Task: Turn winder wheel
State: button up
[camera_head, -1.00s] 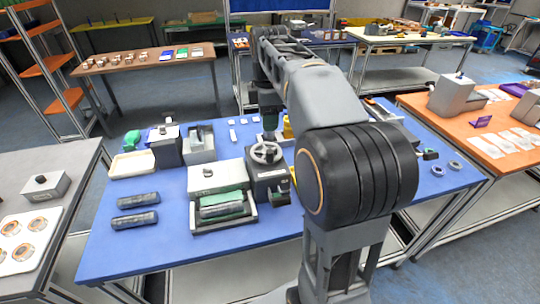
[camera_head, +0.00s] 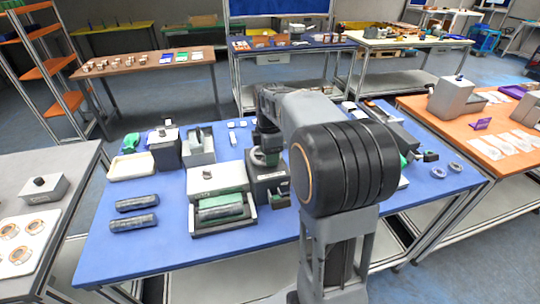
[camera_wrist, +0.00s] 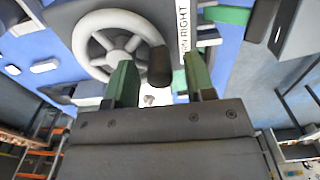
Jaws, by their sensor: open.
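The light grey winder wheel (camera_wrist: 85,42) fills the upper left of the wrist view. It has several spokes and a dark knob (camera_wrist: 160,68) on its rim. My gripper (camera_wrist: 160,62) is open, with one green finger on each side of the knob; I cannot tell whether either finger touches it. In the head view, the winder (camera_head: 268,188) is a dark grey box on the blue table. Its wheel (camera_head: 258,158) is mostly hidden behind my arm, and my fingers cannot be made out there.
Two dark rolls (camera_head: 135,212) and a pale tray (camera_head: 131,166) lie farther left. Grey boxes (camera_head: 198,147) stand behind. The table's front left (camera_head: 130,255) is clear.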

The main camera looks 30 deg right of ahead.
jog(key=shift+f, duration=0.5)
jog(key=shift+c, duration=0.4)
jog(key=c, duration=0.7)
jog(key=shift+d, duration=0.15)
jog(key=shift+c, duration=0.7)
jog(key=shift+a+m, duration=0.3)
jog(key=shift+m, duration=0.1)
